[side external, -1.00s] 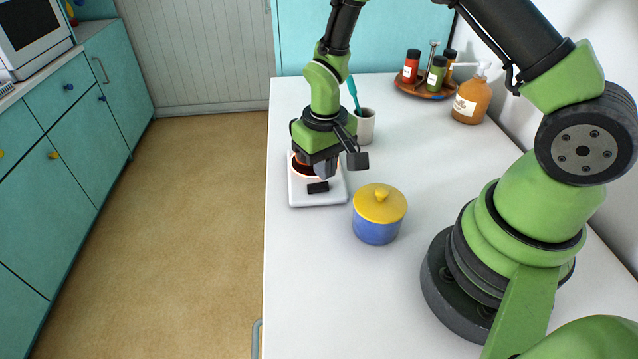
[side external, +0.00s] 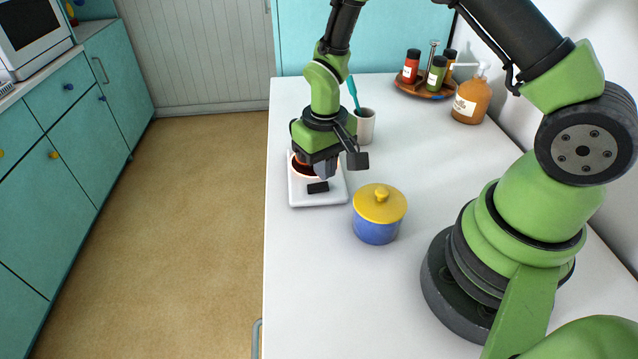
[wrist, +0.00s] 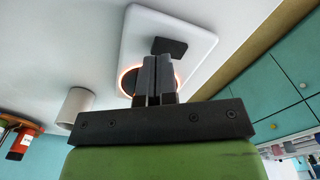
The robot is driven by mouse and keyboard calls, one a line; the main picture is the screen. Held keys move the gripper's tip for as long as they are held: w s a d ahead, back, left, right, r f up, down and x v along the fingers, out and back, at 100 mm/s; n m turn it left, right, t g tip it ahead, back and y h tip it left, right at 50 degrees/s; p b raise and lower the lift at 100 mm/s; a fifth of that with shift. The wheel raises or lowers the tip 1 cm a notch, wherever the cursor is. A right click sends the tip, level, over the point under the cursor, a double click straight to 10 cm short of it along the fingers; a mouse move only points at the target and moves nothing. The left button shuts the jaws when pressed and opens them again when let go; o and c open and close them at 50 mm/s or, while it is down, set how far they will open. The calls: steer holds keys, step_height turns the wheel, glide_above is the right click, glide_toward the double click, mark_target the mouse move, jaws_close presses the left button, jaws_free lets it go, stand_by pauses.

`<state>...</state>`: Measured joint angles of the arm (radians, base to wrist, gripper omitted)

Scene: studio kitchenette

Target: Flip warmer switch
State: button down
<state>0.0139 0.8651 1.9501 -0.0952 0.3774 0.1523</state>
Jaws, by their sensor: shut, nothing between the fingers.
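The warmer (side external: 332,197) is a white square plate on the counter with a round dark plate ringed by an orange-red glow. Its black switch (side external: 318,187) is a small rocker at the near edge, also visible in the wrist view (wrist: 169,47). My gripper (side external: 323,177) is shut and empty, pointing down just above the warmer, with its fingertips close to the switch. In the wrist view the closed fingers (wrist: 155,60) end beside the switch and cover part of the glowing ring. I cannot tell whether they touch the switch.
A blue pot with a yellow lid (side external: 379,214) stands right of the warmer. A white cup (side external: 366,128) with a teal utensil stands behind. A wooden tray (side external: 405,88) of jars and an orange pump bottle (side external: 471,101) are at the back. The near counter (side external: 320,290) is clear.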

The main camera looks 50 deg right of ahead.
steer(key=shift+f, duration=1.25)
stand_by(0.9)
steer(key=shift+r, duration=3.5)
steer(key=shift+r, duration=0.25)
step_height(320, 180, up, 8)
steer(key=f+t, duration=0.1)
steer(key=t, duration=0.1)
glide_above(324, 185)
steer(key=s, duration=0.1)
steer(key=s+a+r+t+y, duration=0.1)
steer(key=s+r+t, duration=0.1)
steer(key=s+r, duration=0.5)
steer(key=s+a+r+m+t+y, duration=0.1)
steer(key=s+a+r+t, duration=0.1)
steer(key=s+r, duration=0.5)
steer(key=shift+s+t, duration=0.35)
steer(key=shift+t, duration=0.25)
steer(key=shift+r, duration=0.1)
